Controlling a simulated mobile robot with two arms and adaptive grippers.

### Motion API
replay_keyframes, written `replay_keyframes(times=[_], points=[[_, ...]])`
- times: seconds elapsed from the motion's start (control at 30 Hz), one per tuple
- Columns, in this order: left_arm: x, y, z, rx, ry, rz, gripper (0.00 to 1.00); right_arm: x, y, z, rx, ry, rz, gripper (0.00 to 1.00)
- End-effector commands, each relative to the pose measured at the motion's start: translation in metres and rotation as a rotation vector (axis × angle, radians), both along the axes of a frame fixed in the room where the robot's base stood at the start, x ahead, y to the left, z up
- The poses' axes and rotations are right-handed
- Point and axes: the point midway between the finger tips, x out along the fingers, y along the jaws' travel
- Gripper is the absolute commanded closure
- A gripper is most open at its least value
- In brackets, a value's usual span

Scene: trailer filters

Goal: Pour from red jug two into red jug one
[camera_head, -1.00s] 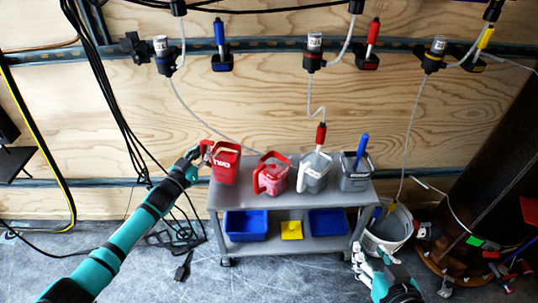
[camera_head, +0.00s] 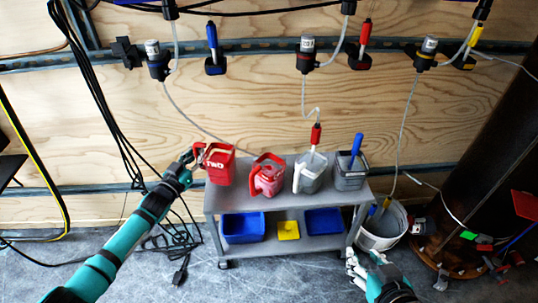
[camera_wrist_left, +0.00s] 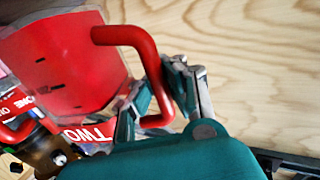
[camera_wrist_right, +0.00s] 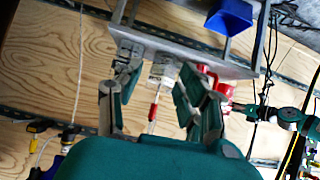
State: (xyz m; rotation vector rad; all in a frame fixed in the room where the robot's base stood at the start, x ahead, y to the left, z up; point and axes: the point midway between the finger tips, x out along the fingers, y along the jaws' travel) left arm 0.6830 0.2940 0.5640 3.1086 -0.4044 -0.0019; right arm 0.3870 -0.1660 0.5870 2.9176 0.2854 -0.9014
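Red jug two (camera_head: 219,168), marked TWO, is at the left end of the grey cart's top. I cannot tell whether its base touches the cart. My left gripper (camera_head: 197,156) is at its handle. In the left wrist view the red handle (camera_wrist_left: 135,38) passes between the fingers (camera_wrist_left: 165,95), which are closed around it. Red jug one (camera_head: 268,178) stands on the cart just right of jug two, its handle toward me. It shows partly in the left wrist view (camera_wrist_left: 17,103). My right gripper (camera_head: 357,266) is open and empty at the cart's front right; its fingers (camera_wrist_right: 155,95) are apart.
Two grey jugs (camera_head: 309,175) (camera_head: 349,176) stand right of jug one on the cart (camera_head: 285,203). Blue bins (camera_head: 243,228) and a yellow item (camera_head: 288,230) are on the lower shelf. A white bucket (camera_head: 382,232) stands right. Hoses hang from the wall.

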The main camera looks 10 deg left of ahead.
Motion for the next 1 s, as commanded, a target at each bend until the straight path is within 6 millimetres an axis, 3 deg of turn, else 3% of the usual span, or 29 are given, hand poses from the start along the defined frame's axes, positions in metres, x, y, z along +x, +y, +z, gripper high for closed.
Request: replay_keyframes(times=[0.53, 1.0], points=[[0.001, 0.0, 0.017, -0.002, -0.005, -0.001, 1.0, -0.047, -0.018, -0.033, -0.064, 0.291, -0.021, 0.6], [0.001, 0.0, 0.034, -0.001, -0.005, -0.001, 1.0, -0.092, -0.032, -0.043, -0.113, 0.522, -0.039, 0.6]])
